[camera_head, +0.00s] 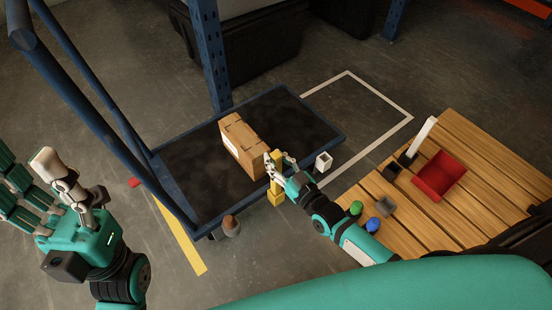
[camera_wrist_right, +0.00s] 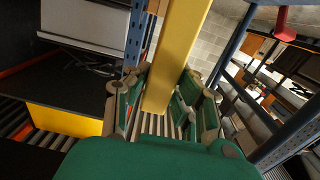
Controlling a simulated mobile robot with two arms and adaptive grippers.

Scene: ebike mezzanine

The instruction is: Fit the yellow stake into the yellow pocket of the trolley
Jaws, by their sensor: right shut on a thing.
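My right gripper (camera_head: 276,165) is shut on the upright yellow stake (camera_head: 277,157) at the near edge of the trolley (camera_head: 195,155). In the right wrist view the stake (camera_wrist_right: 178,55) runs between the fingers (camera_wrist_right: 160,105). A wider yellow block, which looks like the yellow pocket (camera_head: 276,198), shows directly below the stake at the trolley's edge. The fingers partly cover the stake, and I cannot tell whether its lower end is inside the pocket. My left gripper (camera_head: 45,185) is open and empty at the left, apart from the trolley deck.
A cardboard box (camera_head: 243,145) stands on the deck just behind the stake. A white pocket (camera_head: 323,161) is at the trolley's right corner. A slatted wooden top (camera_head: 470,150) at right bears a red bin (camera_head: 438,176) and a white stake (camera_head: 421,138). A blue post (camera_head: 210,55) rises behind.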

